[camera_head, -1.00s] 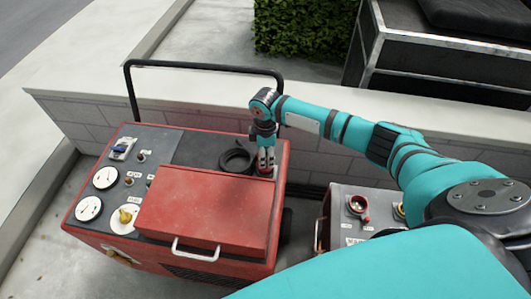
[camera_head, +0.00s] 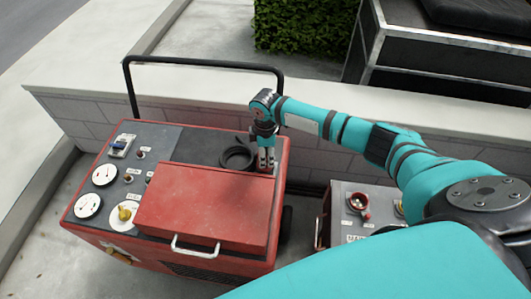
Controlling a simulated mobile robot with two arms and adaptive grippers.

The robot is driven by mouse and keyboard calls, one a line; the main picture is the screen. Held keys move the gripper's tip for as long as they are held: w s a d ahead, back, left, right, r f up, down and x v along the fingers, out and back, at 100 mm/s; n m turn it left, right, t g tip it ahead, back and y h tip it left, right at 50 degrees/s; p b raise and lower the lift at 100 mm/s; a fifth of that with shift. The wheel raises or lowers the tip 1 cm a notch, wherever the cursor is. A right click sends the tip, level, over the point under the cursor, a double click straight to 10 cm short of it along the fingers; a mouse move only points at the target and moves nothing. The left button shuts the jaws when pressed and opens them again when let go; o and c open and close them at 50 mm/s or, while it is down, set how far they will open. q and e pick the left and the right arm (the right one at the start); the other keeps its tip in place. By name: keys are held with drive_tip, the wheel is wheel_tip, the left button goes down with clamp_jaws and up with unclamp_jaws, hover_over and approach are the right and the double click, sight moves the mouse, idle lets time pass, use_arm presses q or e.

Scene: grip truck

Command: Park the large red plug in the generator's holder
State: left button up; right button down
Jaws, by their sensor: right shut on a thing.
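The red generator (camera_head: 203,208) stands at left centre, with a dark panel and gauges on top. My right gripper (camera_head: 266,168) points down at the generator's back right corner. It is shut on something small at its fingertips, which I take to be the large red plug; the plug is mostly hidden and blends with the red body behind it. A black ring (camera_head: 238,158), perhaps the holder or a coiled cable, lies just left of the gripper. I cannot tell whether the plug touches a holder. My left gripper is not in view.
A black bar handle (camera_head: 203,61) rises behind the generator. A grey box with a red socket (camera_head: 359,202) stands to its right, below my right arm. A low white-topped wall (camera_head: 330,118) runs behind. A hedge and a dark seat are farther back.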

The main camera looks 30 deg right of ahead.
drive_tip(key=shift+f, duration=0.3)
drive_tip(key=c, duration=0.6)
unclamp_jaws()
drive_tip(key=shift+o, duration=0.4)
drive_tip(key=shift+o, duration=1.4)
drive_tip(key=shift+r+p, duration=2.5)
drive_tip(key=shift+p, duration=0.05)
